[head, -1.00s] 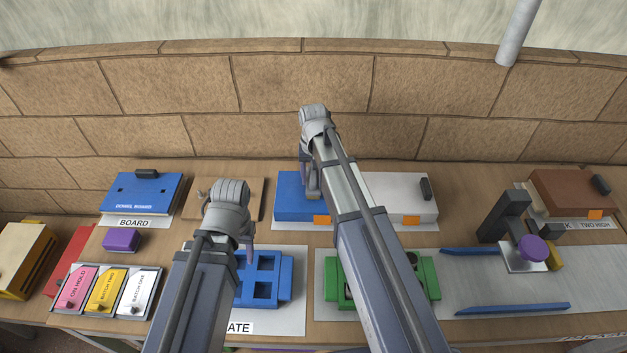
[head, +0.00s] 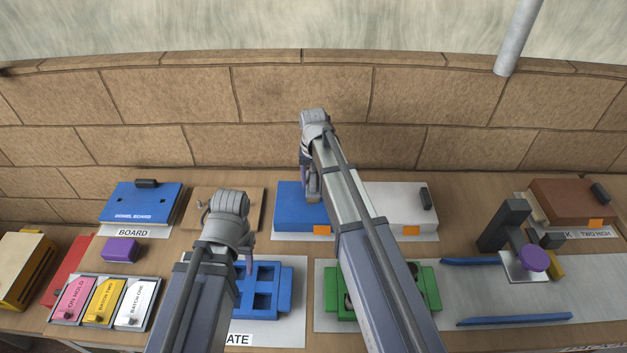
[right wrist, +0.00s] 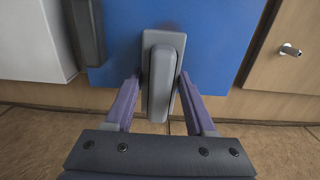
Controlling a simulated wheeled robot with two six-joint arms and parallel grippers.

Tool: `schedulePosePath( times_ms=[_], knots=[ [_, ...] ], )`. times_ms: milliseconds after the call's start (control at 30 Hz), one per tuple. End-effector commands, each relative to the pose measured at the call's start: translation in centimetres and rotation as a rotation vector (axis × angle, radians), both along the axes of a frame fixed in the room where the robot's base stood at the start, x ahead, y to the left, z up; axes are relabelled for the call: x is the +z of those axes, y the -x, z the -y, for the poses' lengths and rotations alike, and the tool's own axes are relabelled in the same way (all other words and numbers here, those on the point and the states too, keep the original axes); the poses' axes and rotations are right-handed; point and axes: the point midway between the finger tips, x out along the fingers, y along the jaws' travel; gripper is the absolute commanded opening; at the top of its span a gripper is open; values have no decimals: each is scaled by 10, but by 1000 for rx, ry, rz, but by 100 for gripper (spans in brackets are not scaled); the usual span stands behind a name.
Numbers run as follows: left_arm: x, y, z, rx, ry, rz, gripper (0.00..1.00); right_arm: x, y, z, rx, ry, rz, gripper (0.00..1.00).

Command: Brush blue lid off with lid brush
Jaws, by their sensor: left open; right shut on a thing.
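The blue lid (head: 292,205) lies on the blue box at the back middle, with an orange tag at its front edge; my right arm hides its right part. My right gripper (right wrist: 160,85) is shut on a light grey block, seemingly the lid brush (right wrist: 162,65), which stands out over the blue lid (right wrist: 215,45) in the right wrist view. I cannot tell whether the brush touches the lid. A dark block (right wrist: 85,30) sits at the lid's edge in that view. My left gripper (head: 248,263) is open beside the blue slotted tray (head: 285,285); its own arm partly hides it.
A white box (head: 402,205) stands right of the blue lid, and a wooden board with a peg (head: 250,205) stands left of it. A green tray (head: 430,285) lies in front. The brick wall (head: 300,95) rises close behind.

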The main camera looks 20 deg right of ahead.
Motion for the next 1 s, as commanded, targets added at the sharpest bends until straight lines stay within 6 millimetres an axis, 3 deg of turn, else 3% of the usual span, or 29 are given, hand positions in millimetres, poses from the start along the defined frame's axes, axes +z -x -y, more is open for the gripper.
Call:
schedulePosePath(
  times_ms=[300,633,1000],
  knots=[
    [1,0,0,0,0,0,50,1,26,-7,1,-1,-2,3],
    [1,0,0,0,0,0,50,1,31,-9,1,-1,-2,3],
    [-1,0,0,0,0,0,50,-1,56,-16,1,-1,-2,3]
  ],
)
